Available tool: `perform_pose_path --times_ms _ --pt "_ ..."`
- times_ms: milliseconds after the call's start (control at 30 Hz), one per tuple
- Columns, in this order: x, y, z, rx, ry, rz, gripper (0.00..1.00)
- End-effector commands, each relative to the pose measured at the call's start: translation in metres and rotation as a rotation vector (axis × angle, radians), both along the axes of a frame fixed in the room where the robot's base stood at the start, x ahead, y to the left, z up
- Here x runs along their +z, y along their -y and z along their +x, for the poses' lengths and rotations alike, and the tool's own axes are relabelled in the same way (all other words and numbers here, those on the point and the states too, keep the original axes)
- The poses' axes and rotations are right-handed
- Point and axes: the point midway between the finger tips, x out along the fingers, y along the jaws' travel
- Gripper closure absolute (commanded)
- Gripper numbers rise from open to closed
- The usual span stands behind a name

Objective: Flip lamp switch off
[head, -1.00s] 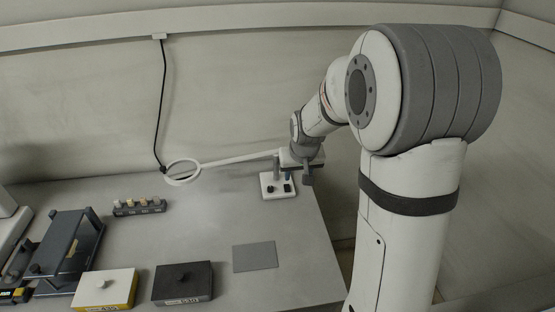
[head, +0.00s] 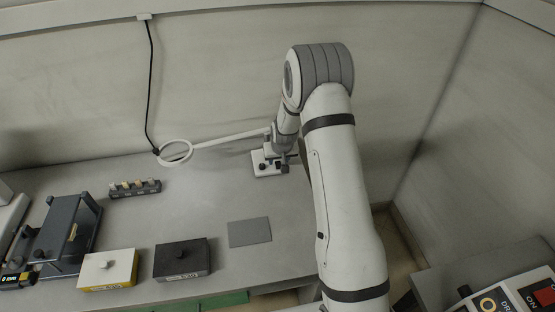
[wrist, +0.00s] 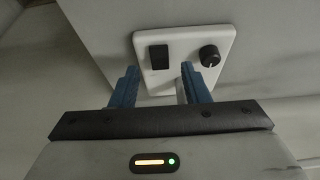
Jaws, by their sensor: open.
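The lamp has a white ring head (head: 176,152) and a long white arm. Its white base plate (head: 257,158) stands at the back right of the table. The wrist view shows the base close up, with a black rocker switch (wrist: 158,57) on the left and a black round knob (wrist: 209,56) on the right. My gripper (wrist: 160,67) is open and empty, its two blue fingers pointing at the base just below the switch. Contact cannot be told. In the head view my gripper (head: 284,164) partly covers the base. The rocker's position is unclear.
A small rack (head: 135,189) and a dark stand (head: 68,235) are on the left. The table between rack and lamp base is clear.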

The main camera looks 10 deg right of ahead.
Motion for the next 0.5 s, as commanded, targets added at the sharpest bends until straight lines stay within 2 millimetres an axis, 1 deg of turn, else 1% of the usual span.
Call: perform_pose_path --times_ms 100,200,500 --pt "-0.01 0.0 0.004 0.0 0.0 0.0 0.58" --pt "-0.015 0.0 0.007 0.001 0.001 0.0 0.58" --pt "-0.018 -0.001 0.008 0.001 0.001 0.0 0.58"
